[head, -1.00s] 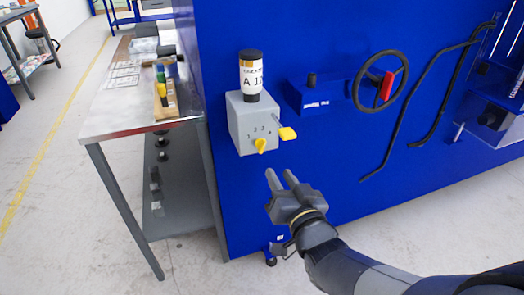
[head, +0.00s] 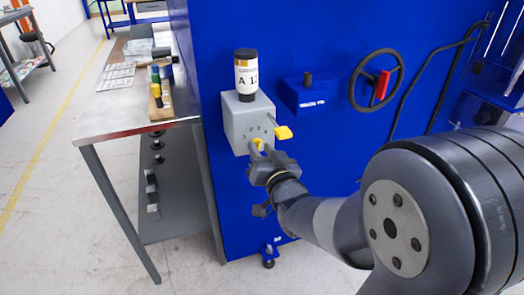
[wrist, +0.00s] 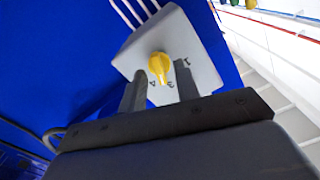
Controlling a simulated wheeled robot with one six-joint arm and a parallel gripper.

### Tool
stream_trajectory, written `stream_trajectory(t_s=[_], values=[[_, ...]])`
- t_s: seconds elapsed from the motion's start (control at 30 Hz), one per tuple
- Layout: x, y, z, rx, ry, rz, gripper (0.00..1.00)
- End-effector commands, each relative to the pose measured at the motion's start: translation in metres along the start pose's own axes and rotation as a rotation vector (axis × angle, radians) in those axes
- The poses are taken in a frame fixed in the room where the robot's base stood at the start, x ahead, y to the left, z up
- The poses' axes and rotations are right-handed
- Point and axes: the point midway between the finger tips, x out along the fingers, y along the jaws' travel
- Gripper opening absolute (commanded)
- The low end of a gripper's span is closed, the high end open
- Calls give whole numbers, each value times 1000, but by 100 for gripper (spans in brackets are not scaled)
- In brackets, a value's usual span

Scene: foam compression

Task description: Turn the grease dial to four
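The grease dial is a yellow knob (head: 257,143) low on the front of a grey box (head: 243,122) fixed to the blue machine. In the wrist view the knob (wrist: 160,67) appears between my fingertips, with printed numerals 1, 3 and 4 partly showing around it. I cannot tell which number it points to. My gripper (head: 263,151) is open, with one finger on each side of the knob's line. I cannot tell whether the fingers touch the knob; part of it is hidden in the head view.
A yellow lever (head: 283,132) sticks out of the box's right side, close to my gripper. A labelled black-capped bottle (head: 246,75) stands on the box. A metal-topped table (head: 120,117) is at the left, and a handwheel (head: 377,80) is at the right.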

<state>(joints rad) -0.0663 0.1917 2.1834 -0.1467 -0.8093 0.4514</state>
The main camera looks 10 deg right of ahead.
Motion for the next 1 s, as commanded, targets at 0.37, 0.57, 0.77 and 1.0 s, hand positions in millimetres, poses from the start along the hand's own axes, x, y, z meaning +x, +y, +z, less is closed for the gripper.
stream_trajectory(t_s=[0.37, 0.57, 0.77, 1.0], values=[[0, 0, 0, 0, 0, 0, 4], [0, 0, 0, 0, 0, 0, 0], [0, 0, 0, 9, 1, 0, 0], [0, 1, 1, 96, 3, -2, 0]])
